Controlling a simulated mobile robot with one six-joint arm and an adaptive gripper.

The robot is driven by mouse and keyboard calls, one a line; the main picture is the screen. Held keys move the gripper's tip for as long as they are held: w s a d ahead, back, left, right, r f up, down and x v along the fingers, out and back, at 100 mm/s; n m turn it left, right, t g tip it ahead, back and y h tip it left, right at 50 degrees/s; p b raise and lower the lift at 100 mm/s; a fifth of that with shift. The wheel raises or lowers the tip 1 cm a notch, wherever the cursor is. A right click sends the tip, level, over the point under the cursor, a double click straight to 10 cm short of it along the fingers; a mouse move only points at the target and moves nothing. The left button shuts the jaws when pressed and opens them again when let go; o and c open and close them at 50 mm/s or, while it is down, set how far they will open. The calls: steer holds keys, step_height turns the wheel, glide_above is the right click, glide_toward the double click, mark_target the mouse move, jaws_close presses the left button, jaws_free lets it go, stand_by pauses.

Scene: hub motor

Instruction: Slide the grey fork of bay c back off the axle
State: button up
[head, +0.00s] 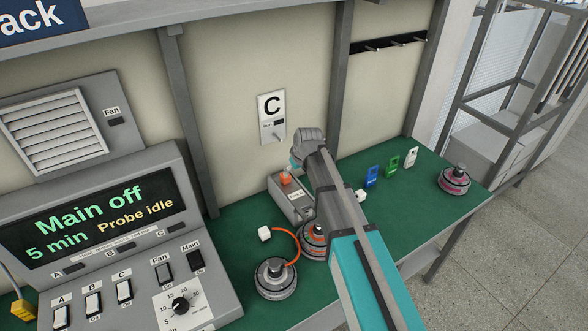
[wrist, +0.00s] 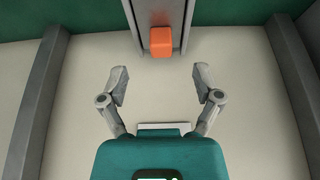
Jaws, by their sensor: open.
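The grey fork of bay C (head: 293,203) is a grey block on the green bench below the C sign (head: 272,118). An orange block (head: 285,180) stands on its back end. In the wrist view the orange block (wrist: 161,42) sits on the grey fork (wrist: 160,9) at top centre. My gripper (wrist: 160,84) is open and empty, its fingers apart and short of the orange block. In the head view my gripper (head: 295,160) is just above the block, partly hidden by my wrist. A hub motor (head: 308,238) stands before the fork, partly behind my arm; its axle is hidden.
Another hub motor (head: 276,279) with an orange cable and a white cube (head: 264,233) are at front left. Blue (head: 372,176), green (head: 392,165) and white (head: 411,157) pieces stand right of my arm. A further motor (head: 454,180) is far right. The console (head: 110,240) stands left.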

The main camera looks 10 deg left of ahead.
steer(key=shift+p+v, duration=1.85)
steer(key=shift+v, duration=0.5)
steer(key=s+d+f+m+g+h+b, duration=0.1)
steer(key=s+d+f+m+b, duration=0.1)
steer(key=s+d, duration=0.5)
steer(key=s+d+f+m+g+h+b, duration=0.1)
steer(key=s+d+f, duration=0.4)
steer(key=d, duration=0.6)
steer(key=s+m+g+b, duration=0.1)
steer(key=s+m+b, duration=0.1)
steer(key=shift+d+h+b, duration=0.25)
steer(key=shift+h+b, duration=0.05)
steer(key=shift+s, duration=0.1)
